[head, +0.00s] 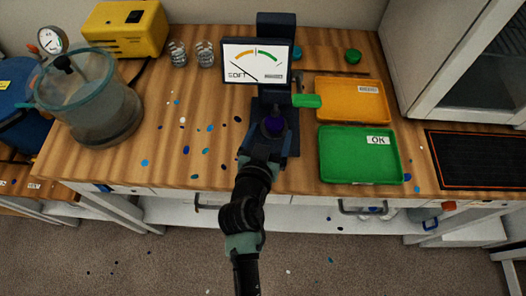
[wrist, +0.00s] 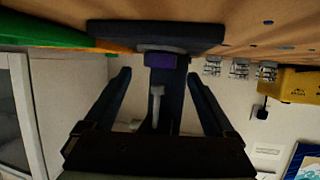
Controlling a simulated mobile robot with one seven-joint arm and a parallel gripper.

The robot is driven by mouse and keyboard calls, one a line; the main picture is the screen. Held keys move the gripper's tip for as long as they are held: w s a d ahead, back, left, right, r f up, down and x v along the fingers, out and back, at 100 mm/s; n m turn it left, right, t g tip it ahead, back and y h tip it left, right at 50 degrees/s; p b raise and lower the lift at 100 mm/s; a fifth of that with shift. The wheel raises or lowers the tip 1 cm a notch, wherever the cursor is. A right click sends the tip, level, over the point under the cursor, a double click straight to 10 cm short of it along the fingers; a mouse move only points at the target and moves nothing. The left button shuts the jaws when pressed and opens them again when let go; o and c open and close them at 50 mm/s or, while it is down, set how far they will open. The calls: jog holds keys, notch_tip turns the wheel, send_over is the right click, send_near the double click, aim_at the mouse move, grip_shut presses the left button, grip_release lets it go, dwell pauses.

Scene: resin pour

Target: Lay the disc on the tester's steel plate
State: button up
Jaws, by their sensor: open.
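The purple disc (head: 273,124) lies on the tester's small steel plate, above the dark base (head: 291,139). The wrist view, which is upside down, shows the disc (wrist: 160,60) against the grey steel plate (wrist: 166,49), looking flat. The tester's probe (wrist: 157,100) points at the disc with a gap between them. My gripper (head: 265,146) is open at the front of the tester. In the wrist view, its two fingers (wrist: 159,76) stand apart on either side of the disc's line, with nothing held. Contact with the disc is not visible.
The tester's dial (head: 256,62) stands behind, with a green lever (head: 307,101) at its right. An orange tray (head: 350,84) and a green OK tray (head: 335,172) are right. A vacuum chamber (head: 95,105) stands left. Coloured spots dot the bench between.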

jog(key=b+v, duration=0.1)
jog(key=v, duration=0.7)
dwell(0.5)
